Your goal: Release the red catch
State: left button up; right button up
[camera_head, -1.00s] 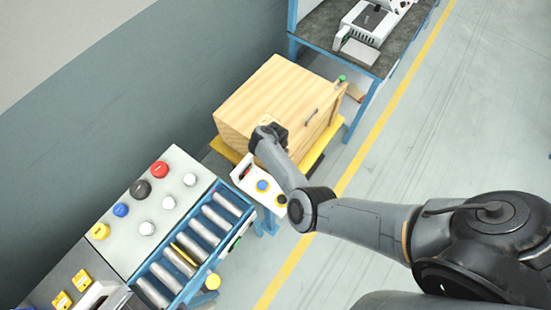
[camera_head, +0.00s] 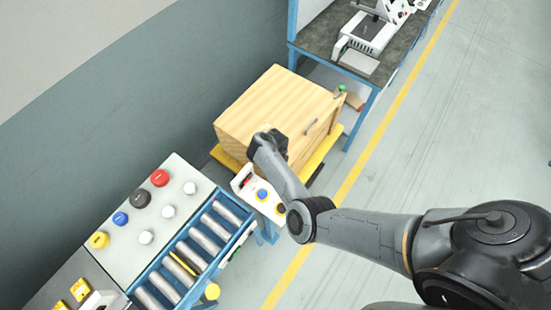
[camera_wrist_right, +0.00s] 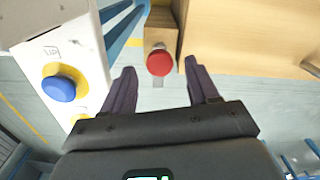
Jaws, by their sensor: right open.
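A round red catch (camera_wrist_right: 160,62) on a small wooden block shows in the right wrist view, beside the large wooden crate (camera_wrist_right: 258,40). My right gripper (camera_wrist_right: 163,83) is open, with one dark finger on each side below the catch in the picture. The gap between the fingers is empty and the catch appears just beyond the fingertips; I cannot tell whether they touch it. In the head view my right gripper (camera_head: 279,146) is over the near side of the crate (camera_head: 270,105), and the red catch is hidden there. My left gripper is not in view.
A roller conveyor (camera_head: 207,240) and a panel of coloured knobs (camera_head: 150,205) lie to the left. A bench with white equipment (camera_head: 375,40) is at the back.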

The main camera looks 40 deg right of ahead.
notch_tip(320, 180, up, 9)
jog(key=p, duration=0.2)
jog(key=shift+r, duration=0.15)
dwell(0.4)
